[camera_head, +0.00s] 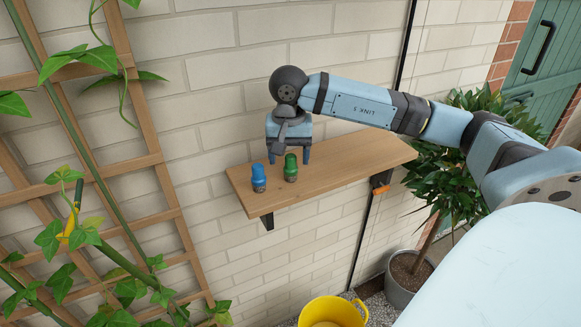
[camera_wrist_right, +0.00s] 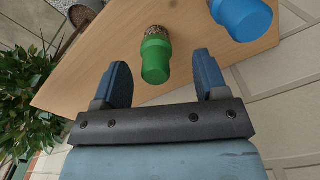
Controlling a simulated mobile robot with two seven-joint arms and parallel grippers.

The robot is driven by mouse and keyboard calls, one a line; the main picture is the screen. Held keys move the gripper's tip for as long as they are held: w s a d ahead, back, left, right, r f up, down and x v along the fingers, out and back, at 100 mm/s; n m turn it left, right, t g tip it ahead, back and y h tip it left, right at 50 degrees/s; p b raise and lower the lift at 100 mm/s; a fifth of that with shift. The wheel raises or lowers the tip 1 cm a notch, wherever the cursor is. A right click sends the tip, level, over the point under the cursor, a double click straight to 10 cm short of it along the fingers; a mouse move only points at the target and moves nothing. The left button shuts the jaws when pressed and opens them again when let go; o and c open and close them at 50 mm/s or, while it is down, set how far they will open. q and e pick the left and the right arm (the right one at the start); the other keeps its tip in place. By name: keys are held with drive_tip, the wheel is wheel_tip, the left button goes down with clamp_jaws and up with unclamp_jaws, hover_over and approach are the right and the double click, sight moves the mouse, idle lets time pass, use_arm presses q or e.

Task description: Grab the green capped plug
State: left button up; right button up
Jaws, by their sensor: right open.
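The green capped plug (camera_head: 290,168) stands on the wooden wall shelf (camera_head: 350,163), close to the shelf's left end. A blue capped plug (camera_head: 259,178) stands just left of it. My right gripper (camera_head: 289,158) is open above and around the green plug's position. In the right wrist view the green plug (camera_wrist_right: 156,58) lies ahead, between the lines of the two open fingers (camera_wrist_right: 160,78), with nothing held. The blue plug (camera_wrist_right: 243,17) is outside the fingers, to the upper right. My left gripper is not in view.
A brick wall (camera_head: 220,60) is behind the shelf. A wooden trellis (camera_head: 120,150) with climbing leaves is at the left. A yellow bucket (camera_head: 332,312) is below, and a potted bush (camera_head: 447,190) is at the right. The shelf's right part is clear.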

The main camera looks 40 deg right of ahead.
sight(291, 168)
drive_tip(key=f, duration=0.4)
drive_tip(key=shift+s, duration=0.2)
drive_tip(key=c, duration=1)
drive_tip(key=shift+r, duration=0.1)
drive_tip(key=shift+r+p, duration=0.3)
drive_tip(key=shift+r, duration=9.65)
